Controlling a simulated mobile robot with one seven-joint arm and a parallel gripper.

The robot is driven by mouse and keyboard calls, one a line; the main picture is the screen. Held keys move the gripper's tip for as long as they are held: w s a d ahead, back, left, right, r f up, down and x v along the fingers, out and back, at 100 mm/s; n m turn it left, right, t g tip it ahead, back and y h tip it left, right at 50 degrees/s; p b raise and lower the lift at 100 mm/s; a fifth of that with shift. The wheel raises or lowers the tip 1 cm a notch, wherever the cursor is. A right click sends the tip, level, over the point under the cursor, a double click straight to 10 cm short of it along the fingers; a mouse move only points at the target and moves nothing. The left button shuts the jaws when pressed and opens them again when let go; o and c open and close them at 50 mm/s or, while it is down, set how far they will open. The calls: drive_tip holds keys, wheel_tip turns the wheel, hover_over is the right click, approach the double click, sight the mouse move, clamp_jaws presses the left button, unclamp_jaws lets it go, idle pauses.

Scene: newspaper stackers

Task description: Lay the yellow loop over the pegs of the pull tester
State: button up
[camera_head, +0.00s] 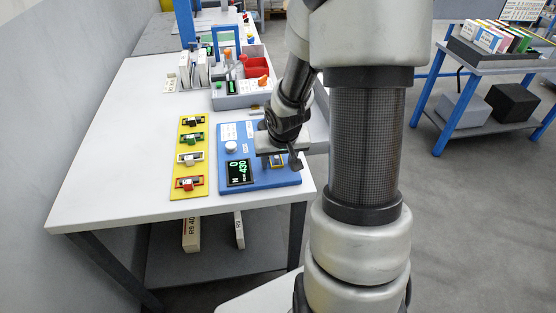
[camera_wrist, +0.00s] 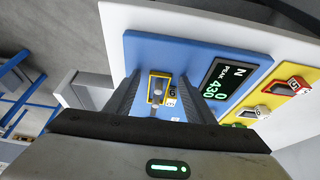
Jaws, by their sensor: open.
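The blue pull tester (camera_head: 262,183) lies flat near the table's front right corner. Its dark display reads 0 N and peak 430. In the wrist view, the tester (camera_wrist: 141,52) lies beyond my fingers. The yellow loop (camera_wrist: 150,88) shows there as a rectangular outline around grey metal parts that look like the pegs. Its seating depth cannot be told. In the head view, the loop (camera_head: 276,165) is partly hidden under my gripper (camera_head: 280,160). My gripper (camera_wrist: 160,84) is open, with one finger on each side of the loop and a gap to each.
A yellow board (camera_head: 191,170) with several coloured clip-like pieces lies left of the tester. A grey tray (camera_head: 240,98) with red bins and tools stands behind it. White table (camera_head: 110,185) is clear at the left. A side table (camera_head: 500,60) stands at right.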

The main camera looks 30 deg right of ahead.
drive_tip(key=w+r+p+v, duration=0.1)
drive_tip(key=w+p+v, duration=0.1)
drive_tip(key=p+v, duration=1.2)
drive_tip(key=v, duration=0.9)
drive_tip(key=shift+d+r, duration=0.25)
drive_tip(key=shift+r, duration=0.2)
drive_tip(key=shift+w+a, duration=0.1)
